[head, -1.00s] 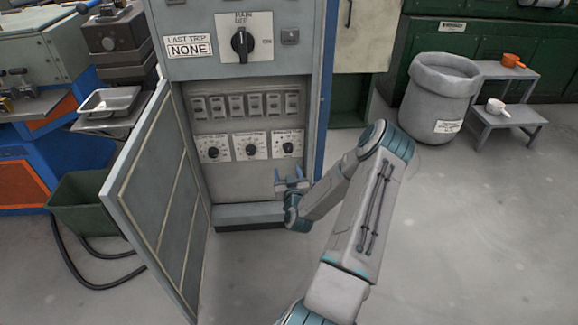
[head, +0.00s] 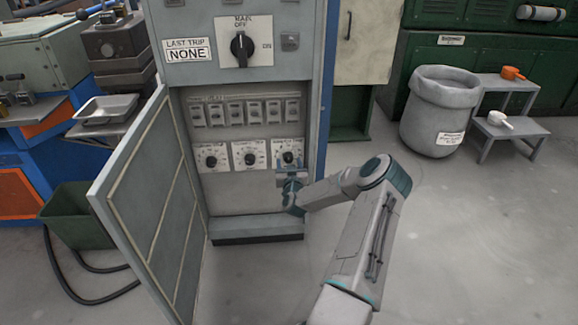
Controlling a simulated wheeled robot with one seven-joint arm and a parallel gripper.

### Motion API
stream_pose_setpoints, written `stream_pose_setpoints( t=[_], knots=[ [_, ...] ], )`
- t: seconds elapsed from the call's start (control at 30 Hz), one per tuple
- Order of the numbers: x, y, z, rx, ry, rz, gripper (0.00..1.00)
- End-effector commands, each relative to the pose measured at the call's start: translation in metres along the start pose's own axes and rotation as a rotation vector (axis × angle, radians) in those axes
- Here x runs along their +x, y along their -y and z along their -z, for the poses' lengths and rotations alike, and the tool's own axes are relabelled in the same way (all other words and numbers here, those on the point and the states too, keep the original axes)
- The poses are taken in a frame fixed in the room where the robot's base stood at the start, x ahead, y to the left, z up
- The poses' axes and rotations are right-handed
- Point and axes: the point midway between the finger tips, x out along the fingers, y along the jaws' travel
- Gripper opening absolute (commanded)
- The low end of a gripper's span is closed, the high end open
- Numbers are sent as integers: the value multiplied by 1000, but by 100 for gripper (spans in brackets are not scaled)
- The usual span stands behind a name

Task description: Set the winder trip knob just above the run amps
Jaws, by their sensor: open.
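Three black trip knobs on white dial plates sit in a row inside the open grey cabinet: a left knob (head: 211,161), a middle knob (head: 249,158) and a right knob (head: 288,157). Their labels and scales are too small to read, so I cannot tell which is the winder's. My gripper (head: 291,172) is open, just in front of and below the right knob, and covers the lower part of its plate. I cannot tell whether the fingers touch the knob.
A row of breaker switches (head: 235,112) sits above the dials. The main switch (head: 240,46) points to OFF, beside a LAST TRIP plate (head: 188,53) reading NONE. The cabinet door (head: 150,200) hangs open at left. The floor at right is clear up to a grey bin (head: 438,115).

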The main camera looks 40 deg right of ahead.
Motion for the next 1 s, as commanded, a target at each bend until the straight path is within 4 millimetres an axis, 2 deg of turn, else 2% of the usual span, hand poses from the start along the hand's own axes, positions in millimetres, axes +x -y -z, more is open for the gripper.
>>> stream_pose_setpoints(
  t=[0.13, 0.43, 0.6, 1.0],
  knots=[
    [8, 0, 0, 0, -1, 0, 57],
    [10, 0, 0, 0, 0, 0, 57],
    [9, 0, 0, 0, 0, 0, 13],
    [9, 1, 0, 63, -2, 2, 13]
  ],
)
